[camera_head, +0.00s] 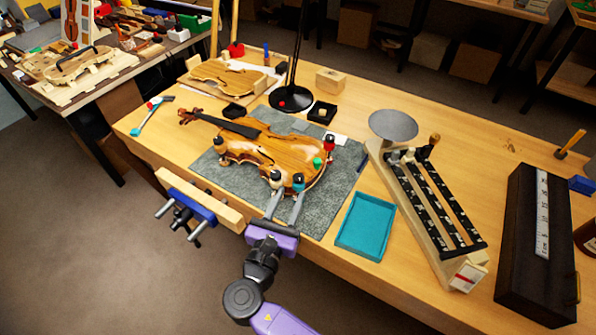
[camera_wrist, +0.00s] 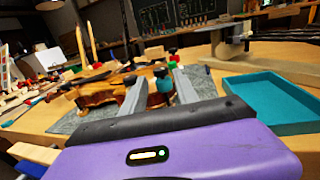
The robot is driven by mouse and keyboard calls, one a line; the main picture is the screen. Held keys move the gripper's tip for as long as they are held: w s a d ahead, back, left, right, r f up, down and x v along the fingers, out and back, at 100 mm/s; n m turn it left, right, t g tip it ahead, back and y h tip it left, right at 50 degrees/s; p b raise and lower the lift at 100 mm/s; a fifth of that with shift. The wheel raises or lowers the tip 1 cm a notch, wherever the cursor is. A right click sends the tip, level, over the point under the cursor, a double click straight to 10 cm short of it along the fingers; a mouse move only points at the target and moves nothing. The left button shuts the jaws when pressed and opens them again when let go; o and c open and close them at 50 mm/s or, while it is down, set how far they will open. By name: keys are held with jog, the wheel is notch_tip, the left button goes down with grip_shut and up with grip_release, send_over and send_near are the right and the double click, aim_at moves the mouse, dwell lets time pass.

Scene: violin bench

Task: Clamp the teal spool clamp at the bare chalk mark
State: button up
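The teal spool clamp (camera_head: 299,180) stands at the near right edge of the violin body (camera_head: 275,150), which lies flat on a grey mat (camera_head: 345,185). My gripper (camera_head: 287,192) reaches in from the front edge of the bench with its two fingers apart. In the wrist view the teal clamp (camera_wrist: 163,82) shows between the fingers, closer to the right one, with no clear grip on it. A black-topped clamp (camera_head: 275,178) stands close to the left fingertip. I cannot make out the bare chalk mark.
Green (camera_head: 317,162) and red (camera_head: 329,140) clamps stand on the violin's right edge. A teal tray (camera_head: 366,225) lies right of the mat, beside a balance scale (camera_head: 425,200). A wooden vise (camera_head: 200,200) juts from the front edge; a lamp base (camera_head: 290,98) stands behind.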

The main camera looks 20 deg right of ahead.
aim_at(297, 182)
jog(key=x, duration=0.7)
jog(key=shift+w+d+f+p, duration=0.1)
jog(key=shift+w+d+p, duration=0.1)
jog(key=shift+p, duration=0.1)
grip_shut()
